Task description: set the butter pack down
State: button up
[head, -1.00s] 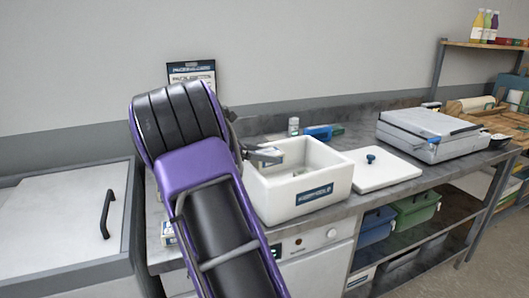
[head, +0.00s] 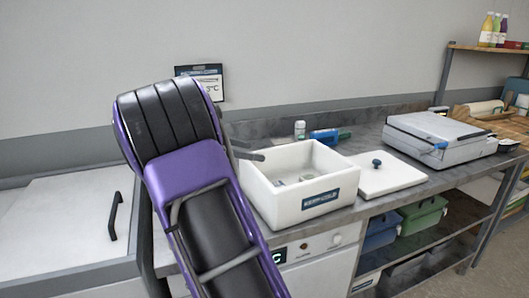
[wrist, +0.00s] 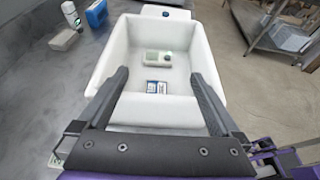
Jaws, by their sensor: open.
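My gripper (wrist: 159,76) is open in the wrist view, its two dark fingers spread over the near part of a white open box (wrist: 116,60). A small blue-and-white pack (wrist: 157,87), probably the butter pack, lies on the box floor between the fingers in that view, apart from both. A pale grey-green item (wrist: 158,58) lies farther along the floor. In the head view the white box (head: 285,213) stands on the counter, with small items only partly visible inside. My gripper (head: 250,156) shows there only in part, at the box's left rim; my arm hides the rest.
The box's white lid (head: 390,178) lies on the counter to its right, before a grey flat appliance (head: 437,137). A blue item (head: 325,135) and a small white bottle (head: 299,129) stand behind the box. Green (head: 423,213) and blue bins sit on the shelf below.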

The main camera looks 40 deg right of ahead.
jog(key=shift+v, duration=2.15)
jog(key=shift+r, duration=0.1)
